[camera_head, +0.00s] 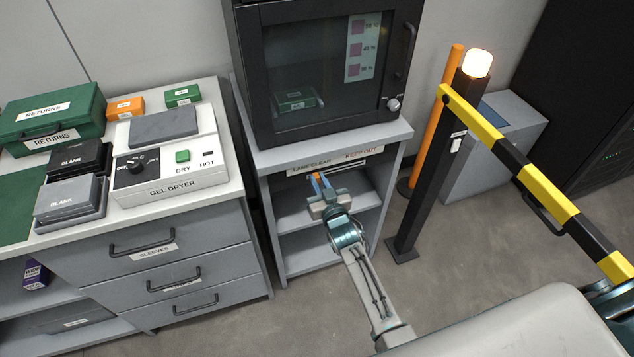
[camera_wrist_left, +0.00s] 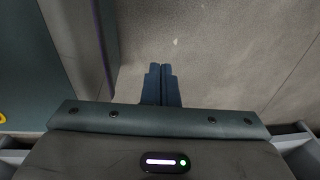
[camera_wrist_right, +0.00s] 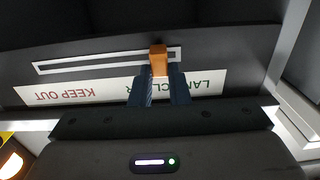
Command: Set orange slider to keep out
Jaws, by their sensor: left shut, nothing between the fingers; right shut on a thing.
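The orange slider (camera_wrist_right: 158,60) sits in a pale horizontal slot (camera_wrist_right: 90,63) on the dark panel under the cabinet. In the right wrist view, which shows the label upside down, it is near the slot's right end, on the LANE CLEAR (camera_wrist_right: 200,82) side, away from the KEEP OUT (camera_wrist_right: 65,95) lettering. My right gripper (camera_wrist_right: 158,88) is shut on the slider. In the head view the slider (camera_head: 314,177) is a small orange spot at my right gripper (camera_head: 321,184). My left gripper (camera_wrist_left: 161,82) is shut and empty over bare floor.
A glass-fronted cabinet (camera_head: 330,70) stands above the panel, on a grey shelf unit (camera_head: 300,262). A lit post (camera_head: 432,170) with a yellow-black barrier arm (camera_head: 545,190) is to the right. The gel dryer (camera_head: 190,185) counter is to the left.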

